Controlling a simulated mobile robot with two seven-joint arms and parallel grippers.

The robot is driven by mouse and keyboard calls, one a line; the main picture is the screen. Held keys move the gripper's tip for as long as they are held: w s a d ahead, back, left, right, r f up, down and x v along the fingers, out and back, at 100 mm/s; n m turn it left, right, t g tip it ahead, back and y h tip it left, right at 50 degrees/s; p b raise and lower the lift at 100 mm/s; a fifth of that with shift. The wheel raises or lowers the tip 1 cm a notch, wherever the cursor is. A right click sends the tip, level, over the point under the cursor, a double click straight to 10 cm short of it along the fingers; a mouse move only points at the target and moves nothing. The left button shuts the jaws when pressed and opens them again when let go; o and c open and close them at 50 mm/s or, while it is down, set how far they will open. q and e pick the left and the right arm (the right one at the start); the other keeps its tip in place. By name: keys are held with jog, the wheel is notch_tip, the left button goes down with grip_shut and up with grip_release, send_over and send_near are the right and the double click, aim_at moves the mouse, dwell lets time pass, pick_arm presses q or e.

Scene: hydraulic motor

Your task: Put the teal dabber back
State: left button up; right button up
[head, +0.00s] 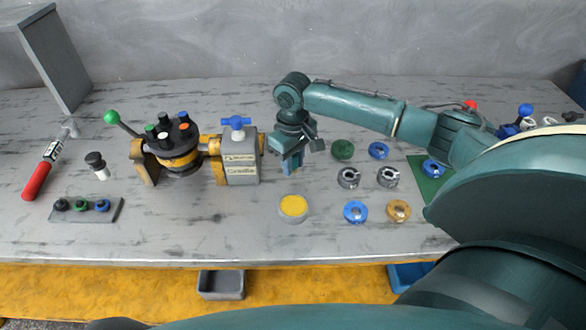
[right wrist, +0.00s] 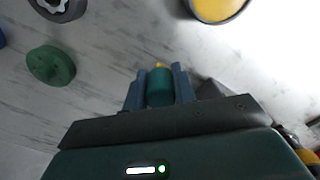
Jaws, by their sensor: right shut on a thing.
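My right gripper (head: 291,163) is above the table, between the grey-and-yellow motor unit and the loose rings. It is shut on the teal dabber (right wrist: 160,90), which shows between the two blue fingers in the right wrist view. A small yellow tip (right wrist: 159,66) shows at the dabber's end. In the head view the dabber is mostly hidden by the fingers. A round grey dish with a yellow pad (head: 293,206) lies on the table in front of the gripper; part of it shows at the top of the right wrist view (right wrist: 215,8). My left gripper is out of view.
The motor unit (head: 240,165) with a blue tap stands left of the gripper. Several green, blue, grey and orange rings (head: 356,212) lie to the right. A small rack (head: 85,211), a dark-capped bottle (head: 97,165) and a red-handled tool (head: 38,180) are at left.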

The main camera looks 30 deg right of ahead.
notch_tip(320, 180, down, 2)
jog(key=shift+f, duration=0.25)
jog(key=o, duration=1)
jog(key=shift+f, duration=0.1)
notch_tip(320, 180, up, 12)
jog(key=shift+r, duration=0.15)
dwell(0.3)
